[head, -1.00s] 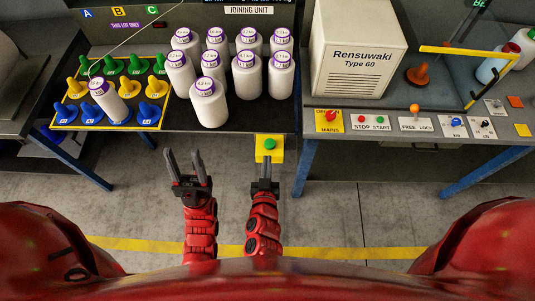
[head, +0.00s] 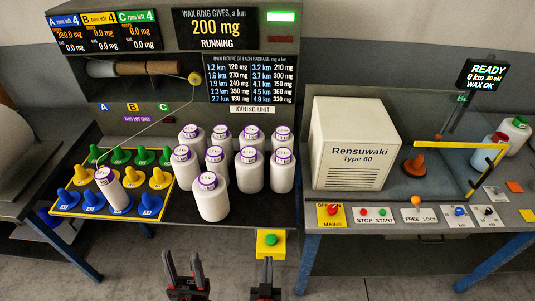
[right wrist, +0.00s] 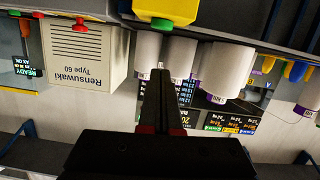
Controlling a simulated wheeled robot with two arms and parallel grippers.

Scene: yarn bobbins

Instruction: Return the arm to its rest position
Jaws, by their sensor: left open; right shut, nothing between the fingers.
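My left gripper (head: 184,268) is open and empty at the lower edge of the head view, in front of the left bench. My right gripper (head: 265,275) is to its right, shut and empty, just in front of a yellow box with a green button (head: 270,239). In the right wrist view, which looks upside down, the shut fingers (right wrist: 160,98) point toward the bench, with the yellow box (right wrist: 165,12) above them. Both grippers are apart from the bobbins. Both forearms are mostly cut off in the head view.
Several white bobbins (head: 211,197) stand on the left bench. A peg tray (head: 67,213) holds one bobbin (head: 112,187) with yarn rising from it. The display (head: 215,29) reads RUNNING. A Rensuwaki box (head: 352,145) and switches stand right. The floor in front is clear.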

